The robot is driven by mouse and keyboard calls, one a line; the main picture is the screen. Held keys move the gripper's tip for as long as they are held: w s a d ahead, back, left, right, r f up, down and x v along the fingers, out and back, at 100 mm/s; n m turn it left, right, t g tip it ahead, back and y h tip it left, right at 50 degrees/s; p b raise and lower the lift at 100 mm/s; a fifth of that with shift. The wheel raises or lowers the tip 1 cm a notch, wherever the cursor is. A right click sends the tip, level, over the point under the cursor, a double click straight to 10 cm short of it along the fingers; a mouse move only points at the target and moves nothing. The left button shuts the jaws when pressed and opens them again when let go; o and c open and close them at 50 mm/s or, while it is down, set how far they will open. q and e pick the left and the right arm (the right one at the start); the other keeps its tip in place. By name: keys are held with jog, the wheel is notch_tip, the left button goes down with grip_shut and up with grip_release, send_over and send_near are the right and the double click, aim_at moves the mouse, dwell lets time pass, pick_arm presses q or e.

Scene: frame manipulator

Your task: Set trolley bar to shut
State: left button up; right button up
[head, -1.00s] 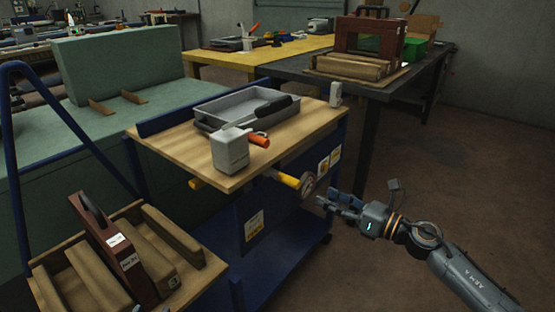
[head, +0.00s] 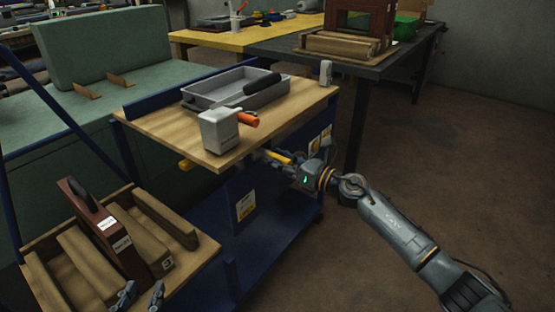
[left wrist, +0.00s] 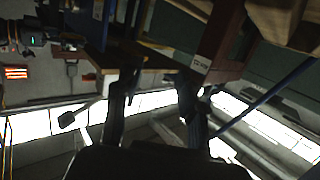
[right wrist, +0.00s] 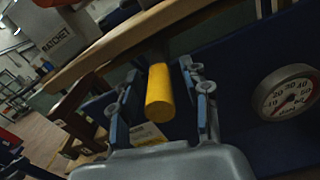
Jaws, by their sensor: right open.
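The trolley (head: 285,215) is blue with a wooden top. Its yellow bar (head: 279,157) pokes out under the near edge of the top, and another yellow end (head: 186,164) shows further left. My right gripper (head: 272,159) is at the bar, partly hiding it. In the right wrist view the bar's rounded yellow end (right wrist: 160,92) lies between the two spread fingers (right wrist: 163,100), with gaps at the sides. My left gripper (head: 140,294) is low at the left, its fingers apart beside a brown frame part (head: 107,232); its fingers also show apart in the left wrist view (left wrist: 155,100).
A grey tray (head: 215,92) and a grey block with an orange handle (head: 218,130) stand on the trolley top. A round dial gauge (right wrist: 290,92) is right of the bar. A wooden rack (head: 70,262) is at the lower left. The floor at right is clear.

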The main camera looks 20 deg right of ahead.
grip_shut()
dwell(0.3)
